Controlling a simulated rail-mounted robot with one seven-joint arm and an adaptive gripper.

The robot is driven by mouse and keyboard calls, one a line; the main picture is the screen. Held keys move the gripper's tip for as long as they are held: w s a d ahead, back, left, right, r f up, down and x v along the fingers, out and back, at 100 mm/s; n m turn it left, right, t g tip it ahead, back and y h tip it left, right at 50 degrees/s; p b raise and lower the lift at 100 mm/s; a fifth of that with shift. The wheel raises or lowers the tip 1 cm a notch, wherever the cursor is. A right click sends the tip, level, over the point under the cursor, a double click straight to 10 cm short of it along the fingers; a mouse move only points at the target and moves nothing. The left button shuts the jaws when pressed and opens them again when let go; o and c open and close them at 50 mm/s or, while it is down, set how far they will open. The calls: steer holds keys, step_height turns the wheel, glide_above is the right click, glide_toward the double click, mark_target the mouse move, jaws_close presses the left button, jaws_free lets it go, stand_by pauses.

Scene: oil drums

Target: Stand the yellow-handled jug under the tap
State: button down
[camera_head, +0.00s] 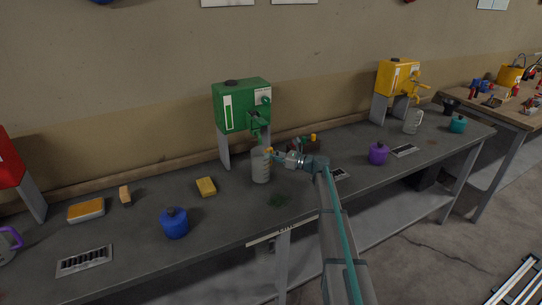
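A clear ribbed jug (261,168) stands upright on the grey bench, just below the tap (257,134) of the green drum (242,106). A small patch of yellow shows at its upper right, where its handle meets my gripper. My gripper (274,155) reaches in from the right at the jug's upper right side. It covers most of the handle, and the fingers are too small to tell whether they are closed on it. Another clear jug (413,122) stands near the yellow drum (398,78) at the right.
A blue canister (174,223), a yellow sponge (206,187) and a drain grille (84,260) lie to the left. A purple canister (378,154) and a teal one (457,124) stand to the right. Small items (303,144) sit behind my gripper.

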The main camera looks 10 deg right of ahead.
steer(key=shift+f, duration=0.35)
steer(key=c, duration=1.1)
jaws_free()
steer(key=shift+d, duration=0.1)
